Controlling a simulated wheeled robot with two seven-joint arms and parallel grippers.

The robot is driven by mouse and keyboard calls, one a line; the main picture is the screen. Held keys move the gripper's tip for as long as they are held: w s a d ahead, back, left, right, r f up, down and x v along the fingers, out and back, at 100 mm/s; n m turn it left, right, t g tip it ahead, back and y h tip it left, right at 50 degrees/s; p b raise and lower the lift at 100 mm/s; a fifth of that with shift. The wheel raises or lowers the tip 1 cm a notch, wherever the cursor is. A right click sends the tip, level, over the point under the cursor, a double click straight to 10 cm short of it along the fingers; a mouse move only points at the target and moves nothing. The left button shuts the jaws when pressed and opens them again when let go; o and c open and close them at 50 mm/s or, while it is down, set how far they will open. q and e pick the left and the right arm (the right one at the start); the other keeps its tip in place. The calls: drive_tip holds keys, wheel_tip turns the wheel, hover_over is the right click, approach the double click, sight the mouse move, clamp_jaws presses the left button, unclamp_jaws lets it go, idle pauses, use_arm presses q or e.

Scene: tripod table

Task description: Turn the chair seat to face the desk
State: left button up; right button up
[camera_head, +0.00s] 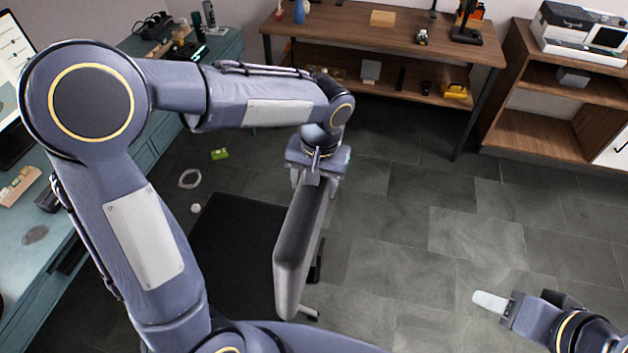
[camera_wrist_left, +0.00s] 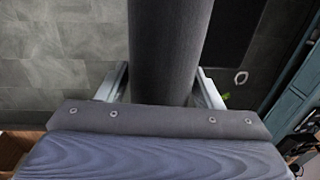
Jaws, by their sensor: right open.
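The chair shows below my left arm in the head view. Its grey backrest (camera_head: 300,245) stands upright, nearly edge-on, and its dark seat (camera_head: 232,250) extends left from it, toward the teal desk (camera_head: 40,240). My left gripper (camera_head: 318,178) is at the top edge of the backrest. In the left wrist view the backrest (camera_wrist_left: 168,50) stands between the two fingers (camera_wrist_left: 162,85); whether they press on it I cannot tell. The desk's edge (camera_wrist_left: 290,95) shows at the right there. My right gripper (camera_head: 500,305) is open and empty above the floor, right of the chair and apart from it.
A wooden workbench (camera_head: 350,25) with tools and a lower shelf stands at the back. A wooden cabinet (camera_head: 530,125) with a white machine (camera_head: 585,35) is at the back right. A green item (camera_head: 220,154) and a white ring (camera_head: 190,179) lie on the floor. The floor (camera_head: 440,230) right of the chair is clear.

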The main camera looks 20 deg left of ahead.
use_arm(q)
drive_tip(key=shift+o, duration=1.1)
drive_tip(key=r, duration=0.7)
drive_tip(key=shift+d+r, duration=0.35)
drive_tip(key=shift+r, duration=0.05)
